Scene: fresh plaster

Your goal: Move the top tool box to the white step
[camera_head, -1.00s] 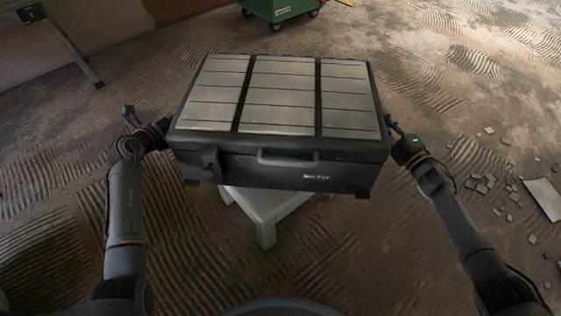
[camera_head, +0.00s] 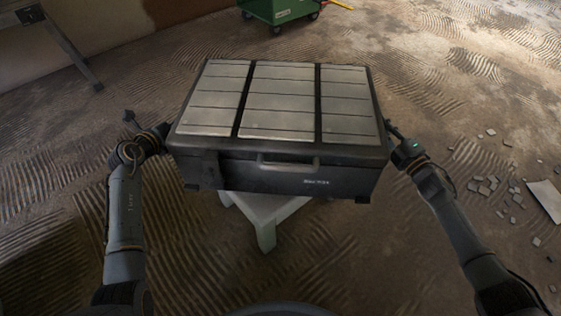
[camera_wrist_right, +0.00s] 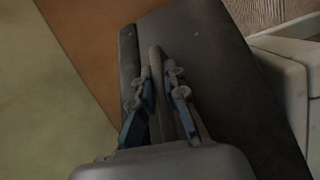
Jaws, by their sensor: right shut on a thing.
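The tool box (camera_head: 250,107) is a wide dark case with grey lid panels and a front handle. It sits level between my two arms in the head view. A pale step (camera_head: 265,212) shows below its front edge; the box hides most of it, and I cannot tell whether they touch. My right gripper (camera_head: 396,138) is at the box's right side. In the right wrist view its fingers (camera_wrist_right: 160,95) are shut on a dark bar-like handle (camera_wrist_right: 156,62) of the box. My left gripper (camera_head: 163,130) is at the left side; its fingertips are hidden.
A green wheeled cart (camera_head: 281,9) stands at the back. A metal leg (camera_head: 72,48) of some stand is at the upper left. Broken tile pieces (camera_head: 487,184) lie on the ridged floor at the right. A pale block-like object (camera_wrist_right: 288,75) shows in the wrist view.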

